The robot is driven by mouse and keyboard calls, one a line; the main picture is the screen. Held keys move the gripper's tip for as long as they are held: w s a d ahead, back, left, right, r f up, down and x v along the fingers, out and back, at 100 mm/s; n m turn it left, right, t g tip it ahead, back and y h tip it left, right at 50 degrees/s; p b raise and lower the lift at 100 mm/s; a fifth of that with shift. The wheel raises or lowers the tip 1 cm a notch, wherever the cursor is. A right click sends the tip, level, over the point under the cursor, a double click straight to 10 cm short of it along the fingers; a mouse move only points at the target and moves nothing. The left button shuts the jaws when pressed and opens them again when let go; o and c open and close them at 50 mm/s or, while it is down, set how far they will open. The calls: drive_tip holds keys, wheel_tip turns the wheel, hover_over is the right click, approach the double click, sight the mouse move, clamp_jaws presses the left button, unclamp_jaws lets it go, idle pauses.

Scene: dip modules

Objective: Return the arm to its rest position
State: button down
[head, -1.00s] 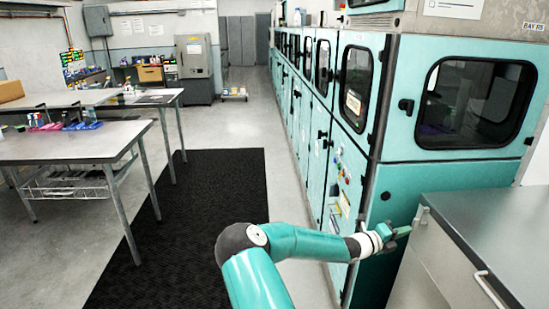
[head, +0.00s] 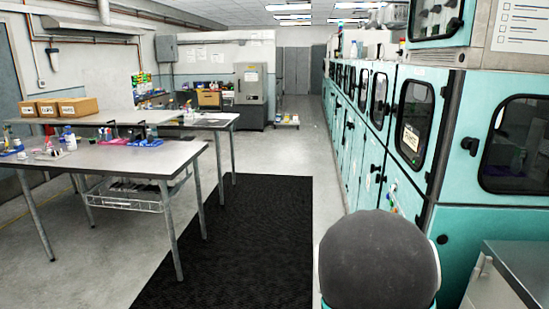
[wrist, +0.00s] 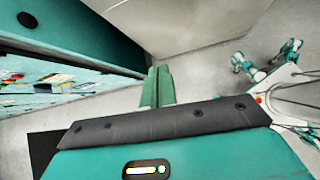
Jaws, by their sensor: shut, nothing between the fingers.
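My gripper (wrist: 157,88) shows in the wrist view as two teal fingers side by side, shut with nothing between them. They point out over the grey floor, between the teal cabinet side and a pale cabinet panel, touching neither as far as I can see. In the head view my arm shows as a large dark rounded joint at the bottom right of centre. It blocks the view there, and my gripper is not visible in that view.
A row of teal machine cabinets (head: 457,215) runs along the right. A steel-topped cabinet (head: 525,262) stands at bottom right. Metal tables (head: 110,158) with boxes and bottles stand left. A black mat (head: 245,245) lies on the clear floor between.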

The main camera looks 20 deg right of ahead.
drive_tip(key=s+a+r+m+t+y, duration=0.2)
drive_tip(key=a+r+m, duration=0.2)
drive_tip(key=a, duration=0.7)
drive_tip(key=s+a+r+m+t+y, duration=0.3)
drive_tip(key=a+r, duration=0.3)
drive_tip(key=a, duration=0.6)
drive_tip(key=s+a+r+m+t+y, duration=0.2)
drive_tip(key=a+r+m+t+y, duration=0.1)
drive_tip(key=a, duration=0.9)
wheel_tip(320, 180, up, 2)
drive_tip(key=shift+s+r+m, duration=0.1)
drive_tip(key=shift+s+m, duration=0.25)
drive_tip(key=shift+m, duration=0.45)
